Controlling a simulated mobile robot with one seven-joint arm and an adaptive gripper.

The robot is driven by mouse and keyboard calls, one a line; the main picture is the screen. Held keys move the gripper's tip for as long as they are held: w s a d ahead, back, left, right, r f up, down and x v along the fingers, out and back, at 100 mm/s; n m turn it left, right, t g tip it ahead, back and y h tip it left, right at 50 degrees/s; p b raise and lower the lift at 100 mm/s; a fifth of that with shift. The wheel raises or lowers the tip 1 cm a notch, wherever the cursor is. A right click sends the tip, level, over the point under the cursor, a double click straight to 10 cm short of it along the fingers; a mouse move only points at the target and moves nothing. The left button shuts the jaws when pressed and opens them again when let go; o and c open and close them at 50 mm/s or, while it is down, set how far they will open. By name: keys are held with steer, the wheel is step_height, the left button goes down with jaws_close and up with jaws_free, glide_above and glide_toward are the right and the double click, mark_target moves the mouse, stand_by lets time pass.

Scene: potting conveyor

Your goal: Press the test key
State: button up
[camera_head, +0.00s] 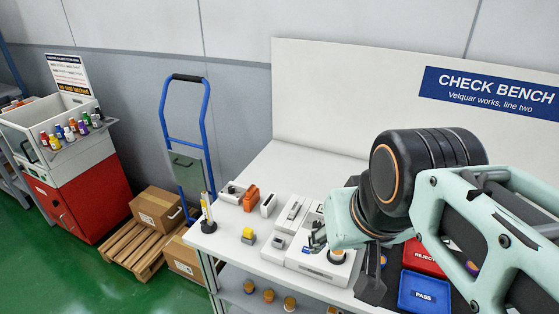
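The test key itself cannot be made out in this small view. A white device (311,266) stands on the bench under my gripper, with a round orange-topped part (337,256) on its front right. My gripper (314,240) is at the device, partly hidden by my own arm. Its fingertips look small and dark, over or just above the device's left part. I cannot tell whether they touch it or whether they are open or shut.
A red REJECT bin (424,257) and blue PASS bin (424,293) stand to the right. A blue hand truck (207,130) is behind left.

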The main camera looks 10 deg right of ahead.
steer(key=shift+s+d, duration=0.1)
steer(key=shift+c, duration=0.6)
jaws_close()
stand_by(0.9)
